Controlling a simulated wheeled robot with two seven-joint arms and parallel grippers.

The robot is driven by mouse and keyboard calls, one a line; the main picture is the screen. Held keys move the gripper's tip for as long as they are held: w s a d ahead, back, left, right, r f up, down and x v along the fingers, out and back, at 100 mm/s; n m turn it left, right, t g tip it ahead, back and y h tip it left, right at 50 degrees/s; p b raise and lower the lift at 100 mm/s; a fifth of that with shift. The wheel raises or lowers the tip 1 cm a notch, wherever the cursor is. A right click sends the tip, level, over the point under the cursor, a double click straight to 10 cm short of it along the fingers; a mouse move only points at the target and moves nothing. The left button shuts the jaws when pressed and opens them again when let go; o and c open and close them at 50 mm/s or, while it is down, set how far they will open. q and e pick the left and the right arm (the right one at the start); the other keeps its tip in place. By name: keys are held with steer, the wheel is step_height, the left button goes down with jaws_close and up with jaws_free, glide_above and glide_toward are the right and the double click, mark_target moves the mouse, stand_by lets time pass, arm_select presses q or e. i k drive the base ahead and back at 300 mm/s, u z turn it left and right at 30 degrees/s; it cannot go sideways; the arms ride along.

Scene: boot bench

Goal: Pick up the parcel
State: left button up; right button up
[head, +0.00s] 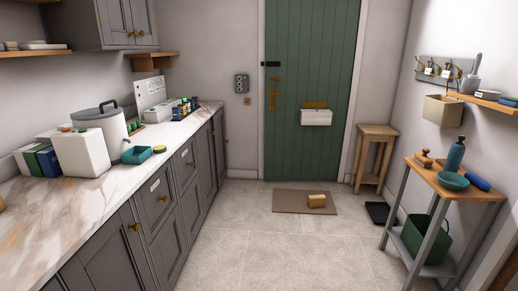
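A small tan-brown box, which looks like the parcel (316,201), lies on the brown doormat (290,203) in front of the green door (310,100). It sits right of the mat's middle. Nothing covers it. Neither of my grippers is in the head view, so their state does not show.
A marble counter (85,190) with grey cabinets runs along the left. A wooden stool (377,135) stands right of the door, with a black tray (377,213) on the floor. A metal-legged bench (480,199) stands at right. The tiled floor (280,255) before the mat is clear.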

mark_target(318, 201)
steer(key=z, duration=0.15)
steer(key=i, duration=2.35)
steer(key=z, duration=0.65)
steer(key=i, duration=2.3)
steer(key=z, duration=0.6)
steer(key=i, duration=0.4)
